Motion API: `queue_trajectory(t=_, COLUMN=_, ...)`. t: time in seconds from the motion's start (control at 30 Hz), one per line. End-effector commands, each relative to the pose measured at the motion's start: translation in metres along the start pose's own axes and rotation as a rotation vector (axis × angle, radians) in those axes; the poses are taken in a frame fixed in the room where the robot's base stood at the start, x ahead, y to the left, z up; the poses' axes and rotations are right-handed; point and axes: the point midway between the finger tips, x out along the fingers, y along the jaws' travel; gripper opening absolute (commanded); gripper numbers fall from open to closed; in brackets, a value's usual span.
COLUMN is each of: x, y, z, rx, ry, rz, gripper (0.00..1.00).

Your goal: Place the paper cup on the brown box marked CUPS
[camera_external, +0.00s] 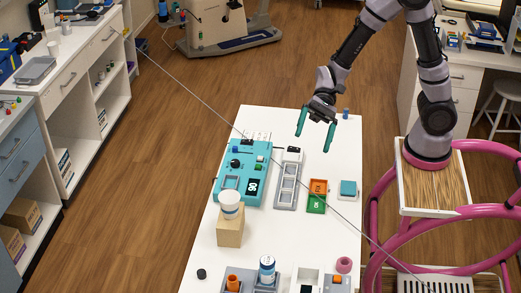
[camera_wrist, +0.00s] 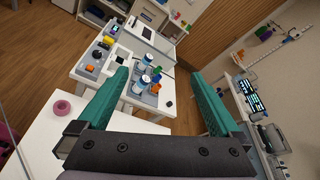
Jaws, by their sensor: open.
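A white paper cup (camera_external: 231,204) with a blue-grey band stands upright on a plain light-brown box (camera_external: 230,236) on the white table. No CUPS marking is readable on the faces of this box that I can see. My gripper (camera_external: 316,130) hangs above the far right part of the table, well apart from the cup. Its teal fingers are spread with nothing between them. In the wrist view my gripper (camera_wrist: 158,75) is also open. I cannot pick out the paper cup for sure there.
A teal device (camera_external: 240,175), a grey tray (camera_external: 289,180) and orange and green bins (camera_external: 317,196) lie mid-table. A blue-white can (camera_external: 267,268) and a pink ring (camera_external: 344,265) are at the near end. Brown boxes (camera_external: 22,215) sit on the left shelves. A thin cable crosses the external view.

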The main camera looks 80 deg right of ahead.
Motion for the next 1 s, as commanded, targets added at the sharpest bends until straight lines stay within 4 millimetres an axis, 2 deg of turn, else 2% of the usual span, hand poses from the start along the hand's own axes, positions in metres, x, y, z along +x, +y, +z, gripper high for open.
queue_trajectory(t=0.03, x=-0.012, y=0.008, z=0.018, rx=-0.085, ry=0.033, rz=0.057, gripper=1.00)
queue_trajectory(t=0.1, x=-0.029, y=0.025, z=0.034, rx=-0.193, ry=0.094, rz=0.147, gripper=1.00)
queue_trajectory(t=0.2, x=-0.058, y=0.045, z=0.050, rx=-0.349, ry=0.202, rz=0.260, gripper=1.00)
queue_trajectory(t=0.33, x=-0.101, y=0.066, z=0.062, rx=-0.550, ry=0.375, rz=0.381, gripper=1.00)
queue_trajectory(t=0.6, x=-0.202, y=0.080, z=0.079, rx=-0.921, ry=0.797, rz=0.527, gripper=1.00)
queue_trajectory(t=0.7, x=-0.230, y=0.079, z=0.086, rx=-1.010, ry=0.918, rz=0.548, gripper=1.00)
queue_trajectory(t=0.83, x=-0.250, y=0.079, z=0.092, rx=-1.073, ry=1.009, rz=0.561, gripper=1.00)
queue_trajectory(t=1.0, x=-0.256, y=0.078, z=0.094, rx=-1.089, ry=1.035, rz=0.566, gripper=1.00)
